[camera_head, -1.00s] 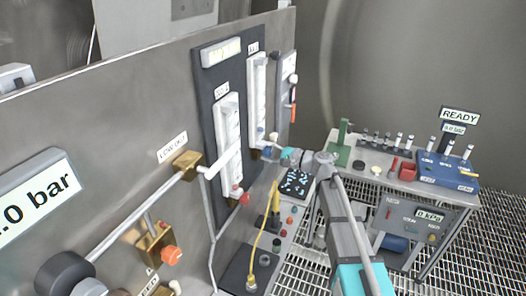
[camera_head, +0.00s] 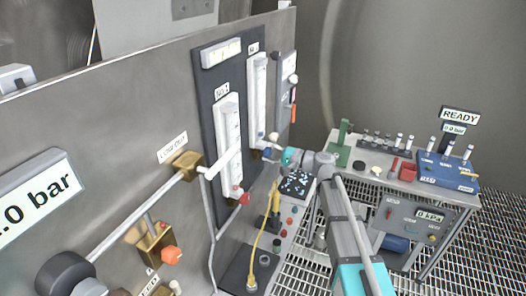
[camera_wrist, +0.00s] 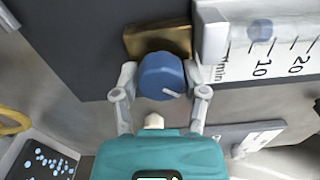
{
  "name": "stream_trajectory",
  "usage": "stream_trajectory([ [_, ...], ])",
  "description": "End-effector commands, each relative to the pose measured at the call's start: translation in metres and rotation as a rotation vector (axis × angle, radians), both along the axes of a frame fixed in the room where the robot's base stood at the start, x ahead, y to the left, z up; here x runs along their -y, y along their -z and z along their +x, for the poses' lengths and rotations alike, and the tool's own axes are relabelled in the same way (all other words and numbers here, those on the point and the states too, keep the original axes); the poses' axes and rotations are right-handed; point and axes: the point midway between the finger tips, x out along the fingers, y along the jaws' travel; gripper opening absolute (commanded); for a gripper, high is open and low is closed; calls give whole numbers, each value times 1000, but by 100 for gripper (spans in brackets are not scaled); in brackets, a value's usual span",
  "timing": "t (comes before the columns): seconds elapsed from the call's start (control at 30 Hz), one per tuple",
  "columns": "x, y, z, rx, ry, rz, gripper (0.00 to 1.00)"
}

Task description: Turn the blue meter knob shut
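The blue meter knob (camera_wrist: 162,75) sits on a brass block (camera_wrist: 158,40) at the foot of a flow meter, on the dark panel. In the head view the knob (camera_head: 268,152) is small and partly hidden by my gripper (camera_head: 279,155). In the wrist view my gripper (camera_wrist: 161,78) has one finger on each side of the knob. The fingers are apart, with a narrow gap at the left finger; whether the right finger touches is unclear.
A second meter with a red knob (camera_head: 237,191) is nearer on the panel. A yellow cable (camera_head: 265,225) rises below. A bench (camera_head: 400,180) with instruments stands at the right.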

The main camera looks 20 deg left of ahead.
Motion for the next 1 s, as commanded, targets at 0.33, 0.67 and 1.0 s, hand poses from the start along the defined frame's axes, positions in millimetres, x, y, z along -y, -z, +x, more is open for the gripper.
stream_trajectory([
  [0.33, 0, 0, 0, -2, 1, 2, 87],
  [0.67, 3, -1, 0, -2, 1, 3, 87],
  [1.0, 35, -1, -3, -2, 3, 3, 87],
])
